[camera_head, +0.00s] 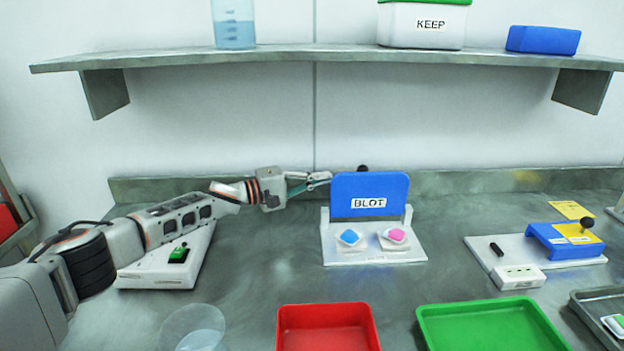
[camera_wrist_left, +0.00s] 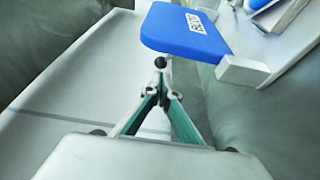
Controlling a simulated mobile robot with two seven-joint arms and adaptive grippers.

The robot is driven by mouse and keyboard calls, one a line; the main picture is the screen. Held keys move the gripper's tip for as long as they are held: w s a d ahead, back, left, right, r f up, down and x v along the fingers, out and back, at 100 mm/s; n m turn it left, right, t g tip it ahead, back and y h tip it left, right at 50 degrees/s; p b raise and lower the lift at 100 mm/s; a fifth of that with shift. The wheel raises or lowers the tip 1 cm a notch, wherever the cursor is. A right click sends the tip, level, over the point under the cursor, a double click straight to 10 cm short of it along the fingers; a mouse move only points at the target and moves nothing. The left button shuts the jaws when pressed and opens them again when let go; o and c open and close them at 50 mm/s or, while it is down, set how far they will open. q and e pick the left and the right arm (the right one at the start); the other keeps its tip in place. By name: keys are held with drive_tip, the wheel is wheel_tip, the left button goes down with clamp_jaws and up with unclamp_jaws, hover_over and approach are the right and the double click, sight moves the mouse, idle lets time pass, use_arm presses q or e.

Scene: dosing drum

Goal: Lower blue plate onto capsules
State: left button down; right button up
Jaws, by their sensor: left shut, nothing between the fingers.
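The blue plate (camera_head: 369,195), labelled BLOT, stands upright at the back of a white base (camera_head: 375,257) in the head view. It also shows in the left wrist view (camera_wrist_left: 178,30). A blue capsule (camera_head: 350,237) and a pink capsule (camera_head: 394,235) lie on small white pads on the base, in front of the plate and uncovered. My left gripper (camera_head: 322,179) is shut and empty at the plate's left edge. In the left wrist view its fingertips (camera_wrist_left: 161,64) are close to the plate; I cannot tell whether they touch. My right gripper is not in view.
A red tray (camera_head: 328,307) and a green tray (camera_head: 490,311) stand at the front. A clear beaker (camera_head: 193,330) is at front left. A blue and white device (camera_head: 563,239) is at right. A shelf (camera_head: 340,56) runs above. Bare bench lies between the plate base and the right device.

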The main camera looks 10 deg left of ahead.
use_arm(q)
drive_tip(key=s, duration=0.2)
drive_tip(key=s+p, duration=0.1)
drive_tip(key=shift+s+d+r, duration=0.15)
drive_tip(key=shift+r, duration=0.15)
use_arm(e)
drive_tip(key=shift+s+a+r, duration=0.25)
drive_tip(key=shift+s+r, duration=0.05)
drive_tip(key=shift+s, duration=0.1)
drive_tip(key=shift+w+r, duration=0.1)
use_arm(q)
drive_tip(key=shift+f, duration=0.1)
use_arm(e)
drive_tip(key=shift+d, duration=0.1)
